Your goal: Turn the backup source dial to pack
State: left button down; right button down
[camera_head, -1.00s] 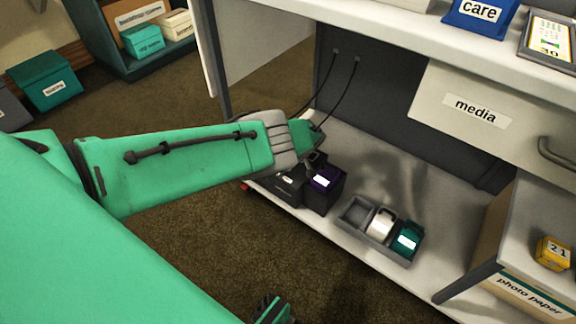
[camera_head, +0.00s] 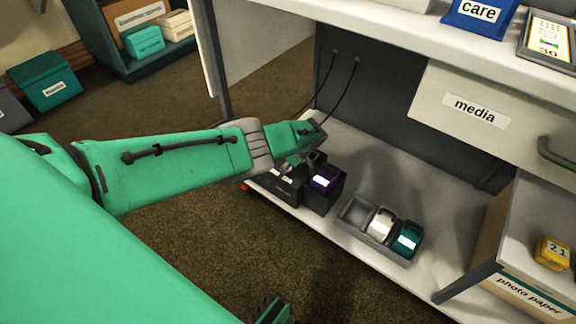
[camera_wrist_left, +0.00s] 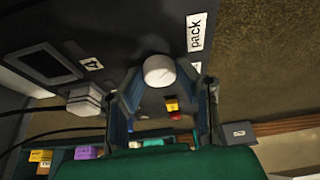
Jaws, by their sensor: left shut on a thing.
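The backup source unit (camera_head: 287,186) is a dark box low on the cabinet's bottom shelf. My left arm comes in from the left, and its gripper (camera_head: 308,162) is over the unit and hides much of its top. In the left wrist view, a pale round dial knob (camera_wrist_left: 158,72) sits between the fingertips of my left gripper (camera_wrist_left: 160,80), which is shut on it. A white label reading "pack" (camera_wrist_left: 197,32) is on the dark panel beside the knob. The direction the dial points cannot be told.
A purple-topped item (camera_head: 324,178) stands right beside the unit. A grey tray (camera_head: 354,212) with a white roll and a teal item lies further right. The shelf above and the media drawer (camera_head: 470,108) overhang the space. Two black cables (camera_head: 349,88) hang behind.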

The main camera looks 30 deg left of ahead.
aim_at(292, 171)
pick_arm(q)
jog(key=shift+w+d, duration=0.15)
jog(key=shift+d, duration=0.35)
jog(key=c, duration=1.3)
grip_release()
jog(key=shift+o, duration=0.4)
jog(key=shift+a+f, duration=0.1)
jog(key=shift+a, duration=0.1)
jog(key=shift+w+r, duration=0.2)
jog(key=shift+r, duration=0.4)
jog(key=shift+s+d+r, duration=0.15)
jog(key=shift+d+r, duration=0.1)
jog(key=shift+r, duration=0.2)
jog(key=shift+s+d+r, duration=0.15)
jog(key=shift+d+r, duration=0.1)
jog(key=shift+r, duration=0.2)
jog(key=v, duration=0.9)
jog(key=shift+w+d+f, duration=0.1)
jog(key=shift+f, duration=0.05)
